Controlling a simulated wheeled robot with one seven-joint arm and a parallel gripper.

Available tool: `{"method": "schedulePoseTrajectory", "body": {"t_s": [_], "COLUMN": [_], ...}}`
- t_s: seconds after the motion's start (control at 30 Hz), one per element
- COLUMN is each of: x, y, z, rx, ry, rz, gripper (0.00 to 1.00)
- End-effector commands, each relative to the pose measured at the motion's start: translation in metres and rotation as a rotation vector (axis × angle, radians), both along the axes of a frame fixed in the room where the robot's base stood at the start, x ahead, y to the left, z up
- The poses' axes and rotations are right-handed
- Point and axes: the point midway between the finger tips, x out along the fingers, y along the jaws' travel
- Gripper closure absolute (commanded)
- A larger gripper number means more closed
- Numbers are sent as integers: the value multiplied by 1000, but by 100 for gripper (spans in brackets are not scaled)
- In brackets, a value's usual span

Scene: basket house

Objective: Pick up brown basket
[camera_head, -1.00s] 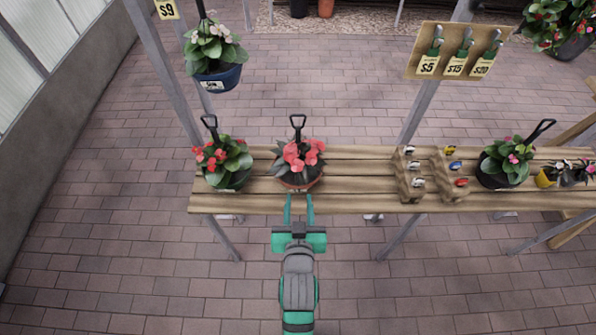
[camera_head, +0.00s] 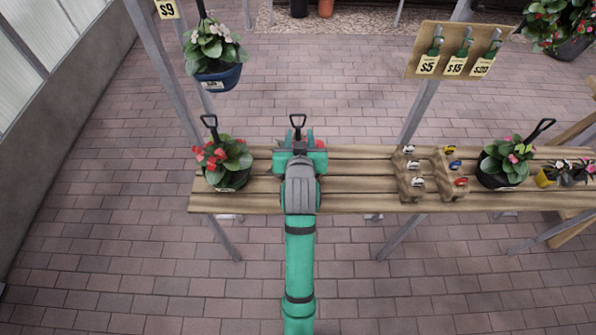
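The brown basket with red flowers stands on the wooden slatted bench. My gripper (camera_head: 299,142) and wrist are now over it and hide nearly all of it. Its black upright handle (camera_head: 297,121) shows just beyond my gripper, and a few of its red flowers (camera_head: 320,144) show at the right edge. My fingers are hidden behind the green gripper body, so I cannot tell whether they are open or whether they touch the basket.
A dark pot with red flowers (camera_head: 228,163) stands close on the left of the bench (camera_head: 350,190). Egg-carton trays (camera_head: 410,184) with small items and another dark flower pot (camera_head: 502,165) stand to the right. A blue pot (camera_head: 216,78) hangs at the upper left.

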Motion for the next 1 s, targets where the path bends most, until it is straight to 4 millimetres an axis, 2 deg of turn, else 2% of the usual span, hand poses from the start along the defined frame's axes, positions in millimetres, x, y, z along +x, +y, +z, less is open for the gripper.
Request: {"method": "schedulePoseTrajectory", "body": {"t_s": [0.27, 0.6, 0.9, 1.0], "x": [18, 55, 59, 59], "y": [1, 5, 5, 5], "z": [-9, -28, -29, -29], "rx": [0, 0, 0, 0], "ry": [0, 1, -1, 0], "rz": [0, 0, 0, 0], "gripper": [66, 66, 66, 90]}}
